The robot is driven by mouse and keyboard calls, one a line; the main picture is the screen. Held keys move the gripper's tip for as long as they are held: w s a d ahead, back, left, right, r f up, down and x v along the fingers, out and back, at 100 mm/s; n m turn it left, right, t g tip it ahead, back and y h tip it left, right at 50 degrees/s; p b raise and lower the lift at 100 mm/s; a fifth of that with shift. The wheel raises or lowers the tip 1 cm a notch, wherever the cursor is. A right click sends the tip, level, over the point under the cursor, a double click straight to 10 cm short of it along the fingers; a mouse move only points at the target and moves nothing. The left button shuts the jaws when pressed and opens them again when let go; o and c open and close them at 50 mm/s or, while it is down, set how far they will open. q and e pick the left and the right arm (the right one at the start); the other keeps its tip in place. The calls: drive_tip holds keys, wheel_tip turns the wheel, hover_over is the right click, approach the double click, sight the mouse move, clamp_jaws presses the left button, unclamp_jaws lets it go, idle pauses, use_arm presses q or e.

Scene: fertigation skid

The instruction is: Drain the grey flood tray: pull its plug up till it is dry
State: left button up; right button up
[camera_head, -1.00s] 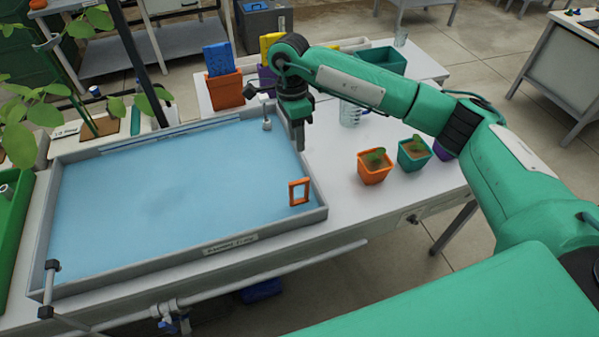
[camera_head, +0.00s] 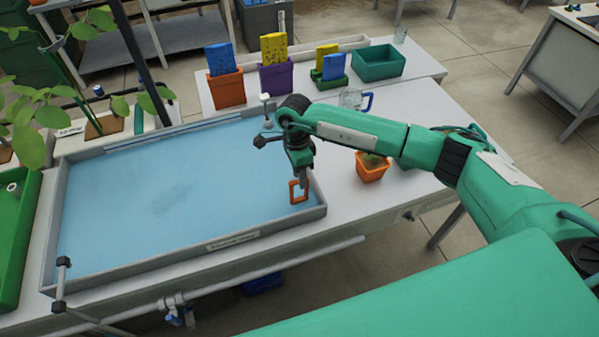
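The grey flood tray (camera_head: 199,254) lies on the bench with a sheet of blue water covering its floor. The plug shows as an upright orange square loop handle (camera_head: 293,196) in the tray's near right corner; its lower part is hidden under the water. My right gripper (camera_head: 303,186) points down at this handle, its fingertips at or just behind the handle's upper edge. I cannot tell whether they touch it or how far they are apart. My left gripper is not in view.
An orange pot (camera_head: 371,172) with a seedling stands right of the tray, partly behind my arm. A glass jug with a blue handle (camera_head: 367,101) stands farther back. A small white-topped fitting (camera_head: 266,98) rises at the tray's far right corner. A pipe (camera_head: 260,262) runs along the bench front.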

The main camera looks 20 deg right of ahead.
clamp_jaws()
drive_tip(key=shift+r, duration=1.75)
drive_tip(key=shift+w, duration=0.1)
unclamp_jaws()
drive_tip(key=shift+r, duration=0.1)
wheel_tip(320, 180, up, 14)
drive_tip(key=w+b, duration=0.2)
drive_tip(key=b, duration=0.2)
drive_tip(key=shift+w+f, duration=0.25)
